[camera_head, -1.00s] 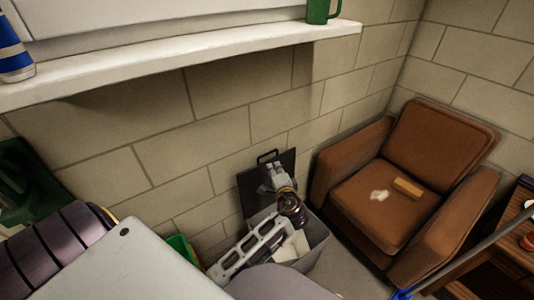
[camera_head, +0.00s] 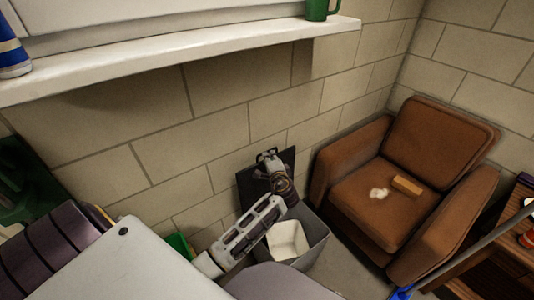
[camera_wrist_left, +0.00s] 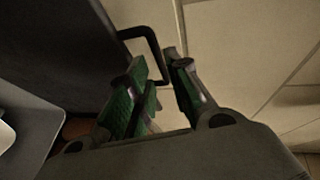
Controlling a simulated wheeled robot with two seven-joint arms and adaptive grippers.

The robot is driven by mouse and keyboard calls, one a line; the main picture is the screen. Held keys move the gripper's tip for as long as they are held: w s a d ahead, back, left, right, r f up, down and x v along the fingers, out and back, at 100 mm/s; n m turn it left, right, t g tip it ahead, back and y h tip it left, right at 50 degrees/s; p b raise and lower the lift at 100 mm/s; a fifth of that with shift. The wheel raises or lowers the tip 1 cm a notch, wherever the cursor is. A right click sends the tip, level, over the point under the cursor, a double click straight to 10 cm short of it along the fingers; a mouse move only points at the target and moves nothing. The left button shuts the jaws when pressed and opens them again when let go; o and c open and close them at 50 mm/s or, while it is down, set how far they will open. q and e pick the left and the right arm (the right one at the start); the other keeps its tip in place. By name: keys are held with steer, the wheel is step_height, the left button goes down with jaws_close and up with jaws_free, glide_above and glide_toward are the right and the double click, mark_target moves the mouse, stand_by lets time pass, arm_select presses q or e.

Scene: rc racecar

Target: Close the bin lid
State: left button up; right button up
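The grey bin (camera_head: 312,252) stands on the floor against the wall, with a white inner container visible in its opening. Its dark lid (camera_head: 248,186) is raised, leaning back near the wall. My left gripper (camera_head: 268,158) is at the lid's upper edge, by the handle. In the left wrist view the black handle (camera_wrist_left: 150,42) of the lid (camera_wrist_left: 60,45) reaches between the fingertips of my left gripper (camera_wrist_left: 160,62). The fingers are apart, with wall showing between them; firm contact with the handle is not visible. My right gripper is not in view.
A brown armchair (camera_head: 372,205) stands close to the right of the bin, with a small block on its seat. A white shelf (camera_head: 180,62) runs along the wall above. A blue-ended pole (camera_head: 450,262) is at lower right.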

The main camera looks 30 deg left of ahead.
arm_select(q)
steer(key=shift+x, duration=3.05)
jaws_close()
